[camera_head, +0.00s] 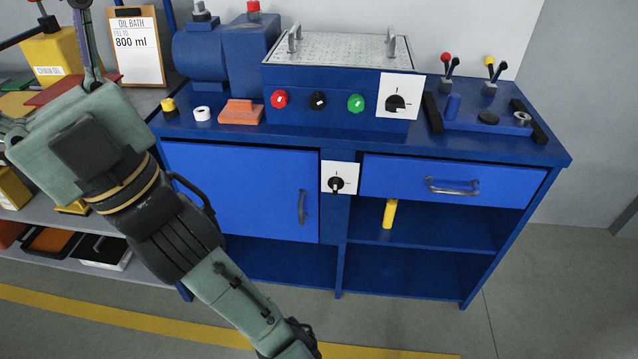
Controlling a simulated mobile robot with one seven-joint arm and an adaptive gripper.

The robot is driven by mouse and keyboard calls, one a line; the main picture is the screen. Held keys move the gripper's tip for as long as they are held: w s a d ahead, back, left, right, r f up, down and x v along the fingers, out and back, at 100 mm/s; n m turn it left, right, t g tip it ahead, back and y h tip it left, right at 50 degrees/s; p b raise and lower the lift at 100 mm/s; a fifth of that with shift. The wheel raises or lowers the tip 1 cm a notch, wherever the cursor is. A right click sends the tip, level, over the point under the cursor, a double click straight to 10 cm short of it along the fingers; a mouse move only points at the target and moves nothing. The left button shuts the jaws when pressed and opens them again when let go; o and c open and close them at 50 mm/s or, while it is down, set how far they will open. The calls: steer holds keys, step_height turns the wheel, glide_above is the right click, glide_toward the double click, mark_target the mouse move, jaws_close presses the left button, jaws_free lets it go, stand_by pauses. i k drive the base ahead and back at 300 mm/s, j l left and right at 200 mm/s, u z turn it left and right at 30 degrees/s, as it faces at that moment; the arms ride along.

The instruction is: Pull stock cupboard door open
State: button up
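The stock cupboard door is most likely the bright blue door (250,185) at the lower left of the dark blue bench (460,145). It looks shut. A grey upright bar handle (302,207) is near its right edge, with nothing touching it. My arm crosses the left of the picture in front of the bench and hides the door's lower left part. I make out no gripper fingers in this view.
A drawer (455,180) with a bar handle is at right, above open shelves holding a yellow cylinder (389,213). A rotary switch plate (339,179) sits between door and drawer. Shelving (60,235) stands at left. The floor at lower right (560,300) is clear.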

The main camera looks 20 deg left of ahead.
mark_target(273, 193)
steer(key=u, duration=1.1)
